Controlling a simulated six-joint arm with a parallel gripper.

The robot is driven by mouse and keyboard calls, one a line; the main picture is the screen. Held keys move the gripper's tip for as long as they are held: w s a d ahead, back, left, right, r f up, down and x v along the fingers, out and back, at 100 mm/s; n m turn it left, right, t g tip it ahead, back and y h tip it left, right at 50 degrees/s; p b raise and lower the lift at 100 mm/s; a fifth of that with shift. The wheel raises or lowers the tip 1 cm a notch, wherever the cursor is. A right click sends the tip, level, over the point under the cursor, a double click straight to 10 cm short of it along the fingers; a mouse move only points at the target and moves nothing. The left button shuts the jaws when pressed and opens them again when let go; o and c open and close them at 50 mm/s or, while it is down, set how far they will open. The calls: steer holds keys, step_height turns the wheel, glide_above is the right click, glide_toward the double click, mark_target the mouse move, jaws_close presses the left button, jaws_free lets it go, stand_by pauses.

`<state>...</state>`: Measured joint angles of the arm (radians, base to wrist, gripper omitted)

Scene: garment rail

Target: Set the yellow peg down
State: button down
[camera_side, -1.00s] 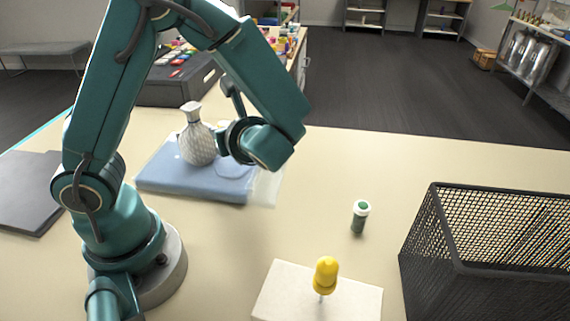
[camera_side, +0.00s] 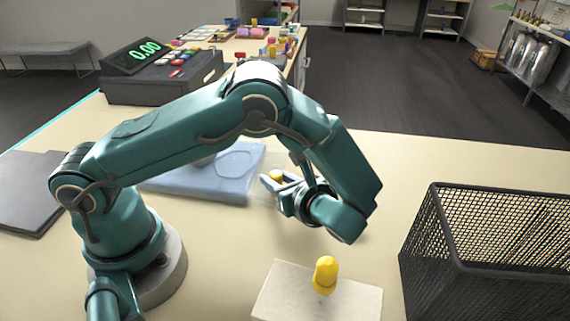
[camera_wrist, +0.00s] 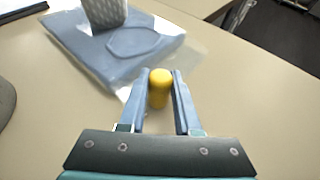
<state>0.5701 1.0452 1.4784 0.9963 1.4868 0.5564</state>
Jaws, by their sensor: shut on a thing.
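My gripper (camera_wrist: 160,78) is shut on a yellow peg (camera_wrist: 159,92), a short cylinder with a rounded top. In the wrist view the peg sits between the two blue-grey fingers, near their tips. In the side view the peg (camera_side: 277,176) shows partly between the fingers, just right of the blue folded packet. It is close above the table. I cannot tell whether its lower end touches the surface.
The blue folded packet (camera_side: 226,182) in clear wrap lies beside my gripper, with a patterned grey vase (camera_wrist: 103,12) on it. A yellow bulb-shaped piece (camera_side: 325,274) stands on a white block (camera_side: 355,298). A black mesh basket (camera_side: 432,250) is at right.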

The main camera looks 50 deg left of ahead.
steer(key=shift+f, duration=0.55)
steer(key=shift+f, duration=0.15)
steer(key=c, duration=0.6)
jaws_free()
